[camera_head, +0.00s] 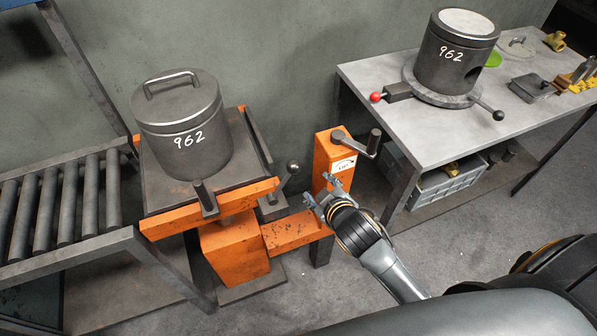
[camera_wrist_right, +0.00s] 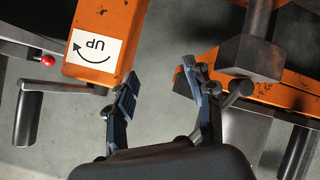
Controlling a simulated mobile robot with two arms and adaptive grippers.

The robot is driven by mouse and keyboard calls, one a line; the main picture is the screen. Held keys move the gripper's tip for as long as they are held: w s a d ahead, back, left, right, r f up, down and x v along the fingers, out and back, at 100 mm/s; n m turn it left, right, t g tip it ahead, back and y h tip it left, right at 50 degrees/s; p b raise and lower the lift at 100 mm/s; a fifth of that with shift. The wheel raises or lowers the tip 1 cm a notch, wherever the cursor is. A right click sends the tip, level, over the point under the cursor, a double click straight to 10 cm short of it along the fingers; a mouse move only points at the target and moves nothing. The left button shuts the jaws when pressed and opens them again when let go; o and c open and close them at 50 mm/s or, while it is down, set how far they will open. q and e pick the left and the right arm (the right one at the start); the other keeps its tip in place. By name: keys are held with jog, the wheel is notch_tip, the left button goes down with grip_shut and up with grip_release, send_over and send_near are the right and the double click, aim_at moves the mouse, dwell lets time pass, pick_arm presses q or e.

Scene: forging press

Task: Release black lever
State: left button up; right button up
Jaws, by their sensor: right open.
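My right gripper (camera_head: 322,192) is open and empty beside the orange lift post. In the right wrist view its fingers (camera_wrist_right: 160,78) are spread with only floor between them. A dark ball-ended lever (camera_head: 293,168) stands tilted at the lift table's right corner, left of the gripper and apart from it. In the wrist view a grey rod (camera_wrist_right: 238,92) shows just behind the right finger; I cannot tell if they touch. Another lever with a black ball (camera_head: 498,115) sticks out right from the numbered cylinder (camera_head: 456,55) on the grey table. My left gripper is not in view.
The orange post (camera_head: 331,160) with an "UP" label carries a crank handle (camera_head: 372,143). A lidded "962" pot (camera_head: 182,125) stands on the lift table. A red-ball lever (camera_head: 377,97) sits at the grey table's (camera_head: 425,147) left edge. A roller conveyor (camera_head: 70,205) is at left.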

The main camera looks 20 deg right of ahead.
jog(key=w+a+r+n+t+y, duration=0.2)
jog(key=a+r+n+t+y, duration=0.15)
jog(key=r, duration=0.95)
jog(key=w+a+r+n+t+y, duration=0.2)
jog(key=r+n+t, duration=0.3)
jog(key=r, duration=0.9)
jog(key=s+a+r+n+g+y, duration=0.35)
jog(key=a+n+g+y, duration=0.35)
jog(key=n, duration=0.5)
jog(key=s+a+r+n+g+y, duration=0.25)
jog(key=a+r+n+y, duration=0.3)
jog(key=n+y, duration=0.45)
jog(key=n+g+h, duration=0.9)
jog(key=n+h, duration=0.6)
jog(key=h, duration=0.3)
send_near(296, 163)
jog(key=p+x, duration=0.3)
jog(key=x, duration=0.8)
jog(key=shift+w+a+f, duration=0.1)
jog(key=shift+a+f, duration=0.05)
jog(key=shift+f, duration=0.1)
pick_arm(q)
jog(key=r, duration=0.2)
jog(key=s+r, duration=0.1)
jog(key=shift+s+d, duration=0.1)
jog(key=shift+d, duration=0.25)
